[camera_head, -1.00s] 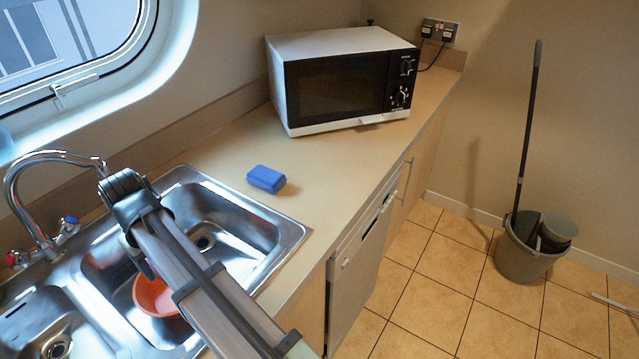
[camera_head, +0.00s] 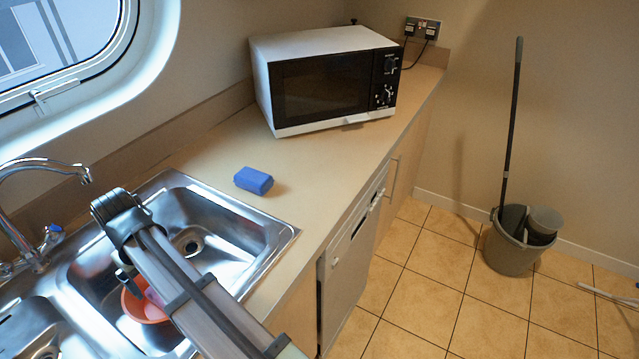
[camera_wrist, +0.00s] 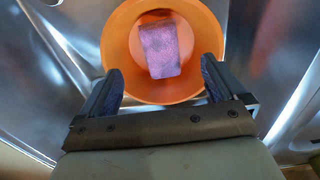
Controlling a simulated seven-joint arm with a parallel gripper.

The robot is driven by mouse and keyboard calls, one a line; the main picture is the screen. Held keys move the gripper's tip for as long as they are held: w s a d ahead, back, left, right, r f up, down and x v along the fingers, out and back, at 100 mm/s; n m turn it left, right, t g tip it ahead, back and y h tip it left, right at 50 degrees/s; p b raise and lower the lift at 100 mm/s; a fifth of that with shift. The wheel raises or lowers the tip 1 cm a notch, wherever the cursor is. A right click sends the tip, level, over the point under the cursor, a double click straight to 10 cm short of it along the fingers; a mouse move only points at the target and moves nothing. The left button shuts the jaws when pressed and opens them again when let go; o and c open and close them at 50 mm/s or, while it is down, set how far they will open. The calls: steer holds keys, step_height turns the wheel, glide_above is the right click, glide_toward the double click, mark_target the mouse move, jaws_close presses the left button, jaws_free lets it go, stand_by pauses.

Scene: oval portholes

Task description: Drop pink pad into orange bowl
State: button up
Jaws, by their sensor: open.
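The orange bowl (camera_head: 140,310) stands in the sink basin, partly hidden behind my arm in the head view. In the wrist view the bowl (camera_wrist: 118,58) lies beyond my fingertips. The pink pad (camera_wrist: 160,50), mottled pink-purple, is within the bowl's outline in the wrist view, against its inner side. I cannot tell whether it rests on the bottom. A bit of pink shows at the bowl in the head view (camera_head: 153,297). My gripper (camera_wrist: 163,76) is open, its two fingers on either side of the bowl's near part, with nothing between them.
A blue block (camera_head: 254,180) lies on the worktop (camera_head: 290,180) beside the steel sink (camera_head: 262,238). A tap (camera_head: 45,168) curves over the sink at left. A microwave (camera_head: 325,85) stands at the back. A bucket with a mop (camera_head: 515,250) stands on the floor.

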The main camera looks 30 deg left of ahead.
steer(key=shift+r, duration=0.1)
step_height(320, 180, up, 14)
steer(key=shift+f, duration=0.2)
stand_by(0.5)
steer(key=shift+w, duration=0.1)
stand_by(0.4)
